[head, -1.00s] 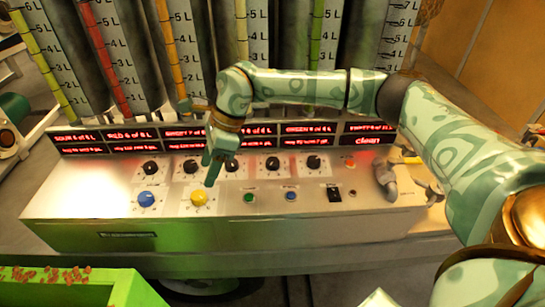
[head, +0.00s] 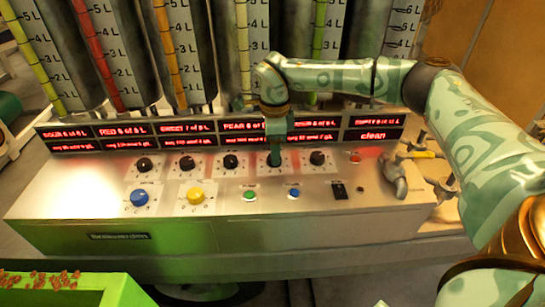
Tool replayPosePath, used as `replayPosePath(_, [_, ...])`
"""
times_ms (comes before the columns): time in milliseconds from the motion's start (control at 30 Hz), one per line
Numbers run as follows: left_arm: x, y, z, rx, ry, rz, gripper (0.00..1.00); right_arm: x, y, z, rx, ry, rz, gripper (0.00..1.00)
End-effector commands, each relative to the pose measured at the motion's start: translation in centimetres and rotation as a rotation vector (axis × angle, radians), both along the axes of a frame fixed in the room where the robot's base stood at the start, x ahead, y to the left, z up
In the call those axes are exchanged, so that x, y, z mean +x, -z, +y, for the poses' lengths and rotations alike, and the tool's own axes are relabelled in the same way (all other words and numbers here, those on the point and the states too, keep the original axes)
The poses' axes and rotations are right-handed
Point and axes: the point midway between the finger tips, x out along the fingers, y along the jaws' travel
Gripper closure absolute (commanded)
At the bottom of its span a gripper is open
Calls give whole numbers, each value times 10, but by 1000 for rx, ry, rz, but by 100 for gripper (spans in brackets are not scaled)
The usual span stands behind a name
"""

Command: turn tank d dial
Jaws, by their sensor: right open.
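A metal control panel (head: 110,195) carries a row of black dials, each on a white scale plate. The dials I see are the first (head: 144,164), second (head: 187,162), third (head: 231,160) and last (head: 317,157). My right gripper (head: 275,160) points down over the fourth dial from the left and hides nearly all of it. The gripper is open; I cannot tell whether its fingers are around the dial or just above it. No letter for tank d is readable. My left gripper is not in view.
Red displays (head: 125,137) and tall tanks with litre scales stand behind the dials. In front are a blue knob (head: 139,197), a yellow knob (head: 195,195), buttons and a black switch (head: 339,190). Metal taps (head: 397,178) are at right, a green bin (head: 115,290) at lower left.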

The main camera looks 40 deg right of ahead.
Motion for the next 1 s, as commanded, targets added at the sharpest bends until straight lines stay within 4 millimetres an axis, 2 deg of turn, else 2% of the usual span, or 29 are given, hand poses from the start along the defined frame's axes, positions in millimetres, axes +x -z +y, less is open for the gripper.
replayPosePath(33, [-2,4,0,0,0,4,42,0,10,0,0,0,2,42])
replayPosePath(167, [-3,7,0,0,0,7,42,0,22,0,1,1,1,42])
replayPosePath(500, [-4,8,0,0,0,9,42,0,24,0,1,1,-2,42])
replayPosePath(533, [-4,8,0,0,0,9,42,0,24,0,0,1,-1,48])
replayPosePath(667, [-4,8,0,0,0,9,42,0,24,0,0,0,-1,84])
replayPosePath(700, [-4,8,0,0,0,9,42,0,24,0,0,0,-1,87])
replayPosePath(1000, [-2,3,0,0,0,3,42,0,23,1,0,-27,-1,87])
